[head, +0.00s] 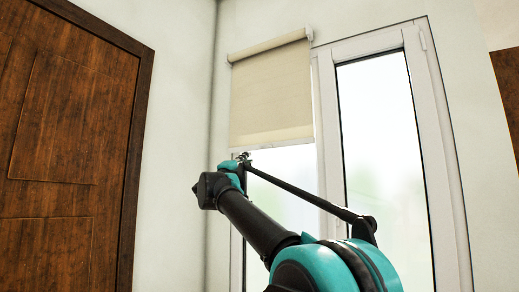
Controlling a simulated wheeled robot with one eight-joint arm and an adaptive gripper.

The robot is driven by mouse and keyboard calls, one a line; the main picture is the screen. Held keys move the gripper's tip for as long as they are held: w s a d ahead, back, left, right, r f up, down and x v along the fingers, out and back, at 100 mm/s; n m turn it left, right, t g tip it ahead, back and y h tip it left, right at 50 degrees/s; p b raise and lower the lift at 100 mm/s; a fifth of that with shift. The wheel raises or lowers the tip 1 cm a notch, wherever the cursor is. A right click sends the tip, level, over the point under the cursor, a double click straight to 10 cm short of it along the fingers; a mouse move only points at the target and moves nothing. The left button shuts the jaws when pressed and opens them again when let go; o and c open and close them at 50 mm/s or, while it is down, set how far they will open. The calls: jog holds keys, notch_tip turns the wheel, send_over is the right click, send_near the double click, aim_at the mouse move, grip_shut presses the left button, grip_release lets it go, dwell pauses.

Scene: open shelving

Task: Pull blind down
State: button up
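A beige roller blind (271,97) hangs from a roller at the top of the left window pane and covers its upper part. Its bottom edge (275,143) is level, with bare glass below. My gripper (243,156) is at the end of my raised arm, just below the left part of the blind's bottom edge in the picture. It is small and partly hidden by the wrist. I cannot tell whether it touches the blind or whether its fingers are open.
The right window pane (383,170) is uncovered in its white frame (437,160). A brown wooden door (60,150) stands at the left. A bare white wall (180,110) lies between the door and the window. Another brown wooden surface (509,85) shows at the right edge.

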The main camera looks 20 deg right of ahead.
aim_at(262, 147)
jog(key=x, duration=1.5)
grip_shut()
notch_tip(262, 147, down, 61)
